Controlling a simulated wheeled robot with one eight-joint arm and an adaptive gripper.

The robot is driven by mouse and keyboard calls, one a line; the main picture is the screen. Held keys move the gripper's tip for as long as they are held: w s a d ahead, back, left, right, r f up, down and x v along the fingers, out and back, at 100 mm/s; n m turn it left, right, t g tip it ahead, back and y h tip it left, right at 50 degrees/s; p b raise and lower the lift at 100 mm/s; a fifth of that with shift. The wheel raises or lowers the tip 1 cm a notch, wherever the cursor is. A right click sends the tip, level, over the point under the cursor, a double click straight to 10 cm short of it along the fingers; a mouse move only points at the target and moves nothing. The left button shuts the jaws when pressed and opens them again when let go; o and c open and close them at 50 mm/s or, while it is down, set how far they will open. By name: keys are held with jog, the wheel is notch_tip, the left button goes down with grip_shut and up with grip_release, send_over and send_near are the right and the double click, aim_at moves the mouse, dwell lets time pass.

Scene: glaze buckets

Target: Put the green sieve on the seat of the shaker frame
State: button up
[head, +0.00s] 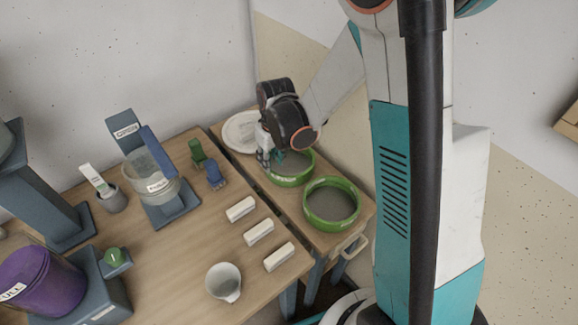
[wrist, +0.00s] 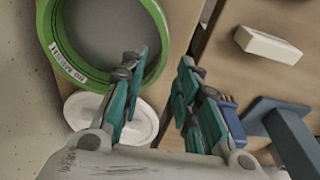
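Two green-rimmed round sieves with grey mesh sit on the narrow side table in the head view: a far sieve (head: 292,180) and a near sieve (head: 333,222). My gripper (head: 271,158) is at the far sieve's left back edge, partly covering it. In the wrist view a labelled green sieve (wrist: 68,66) lies at upper left. My gripper (wrist: 160,66) is open with nothing between its fingers, and the left finger overlaps the sieve's rim. A blue-grey stand (head: 173,207) with an upright sign holds a clear labelled vessel (head: 151,175). I cannot tell whether this is the shaker frame.
A white plate (head: 240,132) lies behind the far sieve. Green (head: 197,152) and blue (head: 215,175) small items, several white blocks (head: 259,232), a white cup (head: 223,281) and a purple bucket (head: 38,281) stand on the main table. Another blue-grey stand (head: 48,195) rises at left.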

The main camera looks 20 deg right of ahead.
jog(key=shift+w+a+f+b, duration=0.15)
jog(key=shift+f+b, duration=0.3)
jog(key=shift+f, duration=0.55)
jog(key=shift+w+d+f+b, duration=0.15)
jog(key=shift+f+b, duration=0.35)
jog(key=shift+f, duration=0.5)
jog(key=shift+w+a+f+b, duration=0.15)
jog(key=shift+f+b, duration=0.3)
jog(key=shift+f, duration=0.55)
jog(key=shift+r, duration=0.1)
grip_shut()
